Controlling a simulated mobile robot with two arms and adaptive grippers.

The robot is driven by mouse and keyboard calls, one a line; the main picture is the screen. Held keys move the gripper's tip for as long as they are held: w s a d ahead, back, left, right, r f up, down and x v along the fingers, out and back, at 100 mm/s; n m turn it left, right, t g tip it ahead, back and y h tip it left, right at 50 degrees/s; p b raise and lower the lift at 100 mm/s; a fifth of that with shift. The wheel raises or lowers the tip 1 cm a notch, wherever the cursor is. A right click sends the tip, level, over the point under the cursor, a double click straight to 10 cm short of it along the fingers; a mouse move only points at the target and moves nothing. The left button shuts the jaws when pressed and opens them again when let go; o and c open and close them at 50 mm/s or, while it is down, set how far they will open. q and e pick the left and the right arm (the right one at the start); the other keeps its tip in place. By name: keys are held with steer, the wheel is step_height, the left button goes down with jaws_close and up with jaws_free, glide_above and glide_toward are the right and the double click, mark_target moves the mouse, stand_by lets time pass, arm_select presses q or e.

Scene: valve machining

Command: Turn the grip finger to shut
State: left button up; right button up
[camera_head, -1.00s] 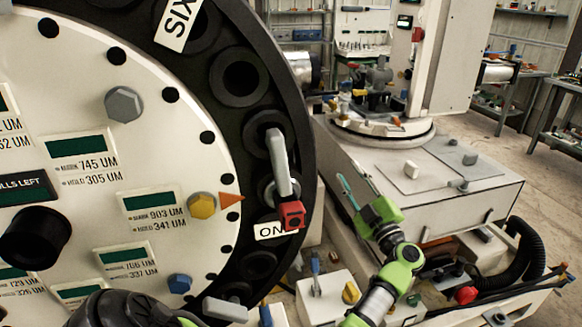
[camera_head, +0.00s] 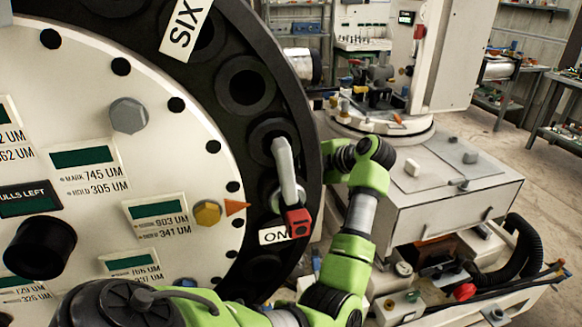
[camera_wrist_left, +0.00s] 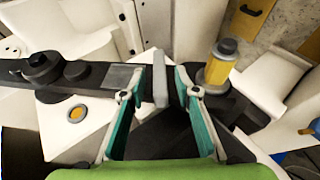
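In the head view a pale grey lever (camera_head: 286,168) with a red end block (camera_head: 298,222) sits on the black ring of a large white dial. In the left wrist view my left gripper (camera_wrist_left: 160,92) is open. A narrow grey upright plate (camera_wrist_left: 160,78) stands between its teal fingers, with gaps on both sides. I cannot tell whether this plate is the lever. My right gripper is not in view.
The dial carries a yellow hex knob (camera_head: 207,213), a grey hex knob (camera_head: 128,114) and a black knob (camera_head: 40,247). In the wrist view a dark bar (camera_wrist_left: 90,82) and a yellow cylinder (camera_wrist_left: 221,62) flank the gripper. A white machine base (camera_head: 445,190) stands at right.

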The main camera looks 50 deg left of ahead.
arm_select(q)
steer(key=shift+x, duration=2)
jaws_close()
steer(key=shift+f, duration=0.2)
steer(key=y+b, duration=0.1)
steer(key=b, duration=0.1)
steer(key=n+y+b, duration=0.1)
steer(key=y+b, duration=0.1)
steer(key=shift+s+d+f+t+b, duration=0.1)
steer(key=shift+f+t+b, duration=0.2)
steer(key=shift+f+t, duration=0.1)
steer(key=shift+r+y+b, duration=0.3)
steer(key=shift+y+b, duration=0.05)
steer(key=shift+y, duration=0.05)
steer(key=shift+r, duration=0.1)
